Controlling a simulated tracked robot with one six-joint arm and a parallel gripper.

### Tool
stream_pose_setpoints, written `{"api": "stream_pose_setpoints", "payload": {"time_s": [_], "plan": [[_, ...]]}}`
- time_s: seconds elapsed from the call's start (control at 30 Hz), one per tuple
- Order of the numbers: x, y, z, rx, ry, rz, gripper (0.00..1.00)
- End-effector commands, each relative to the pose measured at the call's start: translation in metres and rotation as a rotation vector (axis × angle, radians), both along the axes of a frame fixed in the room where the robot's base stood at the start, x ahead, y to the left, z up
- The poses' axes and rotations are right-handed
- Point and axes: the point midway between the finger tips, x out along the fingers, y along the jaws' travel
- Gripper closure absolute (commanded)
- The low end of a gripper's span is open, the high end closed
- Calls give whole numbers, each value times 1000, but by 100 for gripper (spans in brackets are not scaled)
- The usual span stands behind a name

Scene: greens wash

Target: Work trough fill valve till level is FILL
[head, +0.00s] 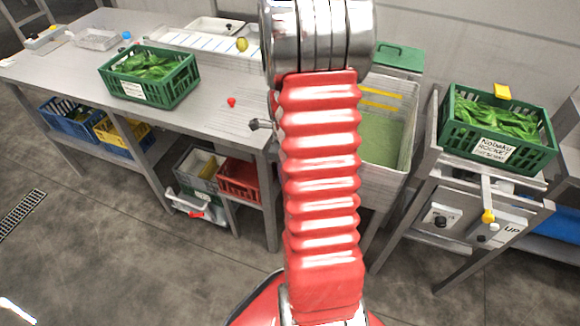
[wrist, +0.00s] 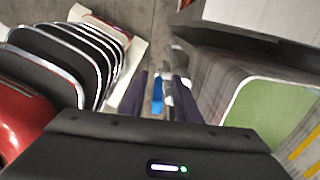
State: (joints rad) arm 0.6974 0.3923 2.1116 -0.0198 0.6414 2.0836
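The pale trough (head: 408,98) stands behind my arm, right of the steel table. Its green water (head: 380,140) lies below two yellow lines (head: 381,91) on the back wall. The wrist view also shows the water (wrist: 262,112) and yellow marks at right. My gripper (wrist: 160,74) is open, its two dark fingers apart. A blue piece (wrist: 158,92) and a grey metallic piece (wrist: 178,62) show between or beyond the fingers; I cannot tell if these are the fill valve or if they touch. In the head view my red arm hides the gripper and part of the trough.
Green crates of leaves stand on the table (head: 104,50) and on the right stand (head: 545,157). The stand's front has a dark knob and a yellow-tipped lever (head: 488,216). A small red item (head: 231,102) lies on the table. The floor in front is clear.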

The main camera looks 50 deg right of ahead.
Motion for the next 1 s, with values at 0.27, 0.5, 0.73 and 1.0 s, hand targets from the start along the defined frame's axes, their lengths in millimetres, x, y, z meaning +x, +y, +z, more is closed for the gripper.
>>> {"api": "stream_pose_setpoints", "payload": {"time_s": [0.27,0.5,0.73,1.0], "plan": [[-1,0,2,1,1,0,70],[0,0,23,-2,-1,0,70],[2,0,61,-2,-2,0,70],[4,0,108,-1,0,-1,70]]}}
